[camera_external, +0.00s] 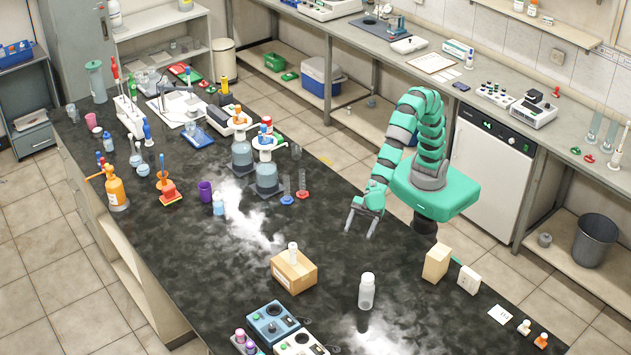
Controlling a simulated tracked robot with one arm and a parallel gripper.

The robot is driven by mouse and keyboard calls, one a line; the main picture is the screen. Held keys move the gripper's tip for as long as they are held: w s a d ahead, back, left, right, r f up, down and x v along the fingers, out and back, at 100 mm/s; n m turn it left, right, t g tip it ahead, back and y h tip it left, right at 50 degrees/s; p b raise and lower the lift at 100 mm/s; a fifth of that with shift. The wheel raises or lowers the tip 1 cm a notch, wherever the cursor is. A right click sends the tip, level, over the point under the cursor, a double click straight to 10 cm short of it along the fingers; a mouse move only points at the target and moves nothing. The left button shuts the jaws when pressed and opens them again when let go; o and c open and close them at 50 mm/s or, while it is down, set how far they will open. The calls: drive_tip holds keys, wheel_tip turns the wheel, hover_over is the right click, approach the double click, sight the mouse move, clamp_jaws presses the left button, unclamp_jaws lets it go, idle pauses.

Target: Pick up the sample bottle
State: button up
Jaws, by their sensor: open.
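A translucent bottle with a white cap (367,291), which looks like the sample bottle, stands upright on the dark bench top (330,210) toward the front. My gripper (360,233) is open and empty, its fingers pointing down over the bench. It is farther back than the bottle and apart from it. A smaller white-capped vial (293,252) is at the cardboard box; I cannot tell whether it stands on it or behind it.
The cardboard box (293,274) is left of the bottle. A tan block (437,262) and a white box (467,279) stand to its right. Control units (272,322) are at the front left. Glassware and stands crowd the bench's far left. Bench between gripper and bottle looks clear.

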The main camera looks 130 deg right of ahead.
drive_tip(key=n+g+y, duration=0.1)
drive_tip(key=y, duration=0.1)
approach(367, 285)
drive_tip(key=shift+f+x, duration=0.1)
drive_tip(key=shift+x, duration=2.45)
drive_tip(key=shift+f+x, duration=0.15)
drive_tip(key=shift+x, duration=2.35)
drive_tip(key=shift+d, duration=0.1)
drive_tip(key=shift+c, duration=0.3)
drive_tip(key=c, duration=1.3)
